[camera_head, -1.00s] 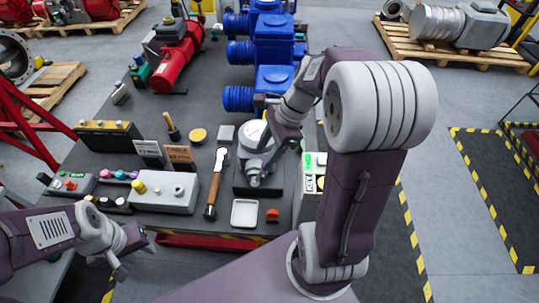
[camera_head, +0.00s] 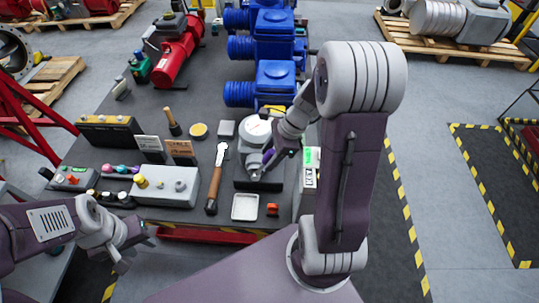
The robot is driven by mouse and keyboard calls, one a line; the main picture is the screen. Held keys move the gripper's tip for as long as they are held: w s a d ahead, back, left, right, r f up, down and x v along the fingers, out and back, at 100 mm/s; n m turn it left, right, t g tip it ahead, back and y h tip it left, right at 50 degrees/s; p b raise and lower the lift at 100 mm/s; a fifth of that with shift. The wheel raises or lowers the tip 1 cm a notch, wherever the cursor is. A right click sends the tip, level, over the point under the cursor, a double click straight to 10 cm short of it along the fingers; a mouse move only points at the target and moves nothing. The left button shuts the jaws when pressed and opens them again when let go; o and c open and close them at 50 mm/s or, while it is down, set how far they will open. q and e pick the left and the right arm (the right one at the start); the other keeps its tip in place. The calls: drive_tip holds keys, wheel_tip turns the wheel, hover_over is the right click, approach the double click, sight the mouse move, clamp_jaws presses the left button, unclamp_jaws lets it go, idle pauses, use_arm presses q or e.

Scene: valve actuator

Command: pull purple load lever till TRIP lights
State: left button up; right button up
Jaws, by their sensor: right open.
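The purple load lever (camera_head: 268,156) shows as a small purple piece on the grey test device with a round white gauge (camera_head: 256,129). My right gripper (camera_head: 268,169) is open, close beside the lever and above the device's dark base. Its fingers and wrist hide much of the lever, and I cannot tell whether they touch it. A white panel (camera_head: 310,180) with a green light (camera_head: 311,157) stands right of the device, partly behind my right arm. Its lettering is too small to read. My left gripper (camera_head: 133,252) is open and empty at the table's front left.
A wood-handled tool (camera_head: 214,183), a white tray (camera_head: 245,207) and an orange-red piece (camera_head: 272,210) lie near the device. A grey box with a yellow button (camera_head: 168,187) stands further left. Blue actuators (camera_head: 273,83) stand behind.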

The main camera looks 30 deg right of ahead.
clamp_jaws()
idle(1.4)
